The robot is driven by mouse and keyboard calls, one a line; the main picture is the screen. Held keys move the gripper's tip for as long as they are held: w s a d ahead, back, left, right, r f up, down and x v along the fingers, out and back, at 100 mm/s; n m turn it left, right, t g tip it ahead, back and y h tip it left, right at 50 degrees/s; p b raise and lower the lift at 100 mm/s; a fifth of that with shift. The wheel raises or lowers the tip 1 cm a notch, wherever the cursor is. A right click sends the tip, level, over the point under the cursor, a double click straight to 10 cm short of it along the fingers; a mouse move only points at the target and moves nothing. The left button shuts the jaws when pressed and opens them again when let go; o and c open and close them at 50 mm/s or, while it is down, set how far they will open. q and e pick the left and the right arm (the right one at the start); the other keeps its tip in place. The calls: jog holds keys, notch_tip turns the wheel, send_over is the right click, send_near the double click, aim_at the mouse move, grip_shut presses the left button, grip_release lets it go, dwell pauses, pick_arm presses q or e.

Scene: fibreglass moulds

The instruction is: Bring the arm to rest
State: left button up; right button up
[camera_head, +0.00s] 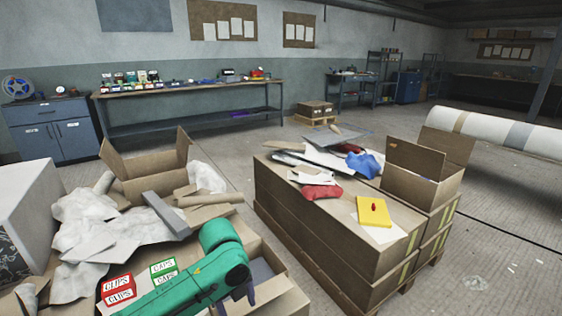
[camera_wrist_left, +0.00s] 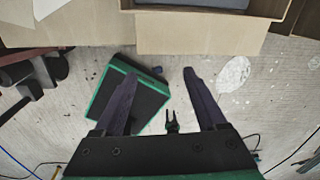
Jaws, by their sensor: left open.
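My left arm (camera_head: 195,283) is green and reaches in over the near cardboard boxes from the bottom of the head view. My right gripper is in neither view.
Red and green caps boxes (camera_head: 118,290) (camera_head: 163,268) lie left of my arm. Crumpled paper and an open carton (camera_head: 150,172) are behind them. A stack of cardboard boxes (camera_head: 320,230) with a yellow item (camera_head: 374,212) stands right of an open floor strip. Cables cross the floor in the wrist view.

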pick_arm(q)
jog(key=s+d+f+n+t+h, duration=0.25)
jog(key=s+d+f+n, duration=0.2)
jog(key=n, duration=0.55)
jog(key=s+a+f+n+y, duration=0.1)
jog(key=s+a+f+n, duration=0.1)
jog(key=s+a+n, duration=0.55)
jog(key=s+a+f+n+y, duration=0.2)
jog(key=s+a+n, duration=0.2)
jog(key=a+n, duration=0.55)
notch_tip(320, 180, down, 24)
jog(key=s+m, duration=0.1)
jog(key=s, duration=0.2)
jog(key=s+a+f+g, duration=0.2)
jog(key=s+a+f, duration=0.1)
jog(key=s+f, duration=1.05)
notch_tip(320, 180, up, 14)
jog(key=s+p, duration=0.2)
jog(key=p, duration=1.2)
jog(key=shift+s+a, duration=0.15)
jog(key=shift+a, duration=0.15)
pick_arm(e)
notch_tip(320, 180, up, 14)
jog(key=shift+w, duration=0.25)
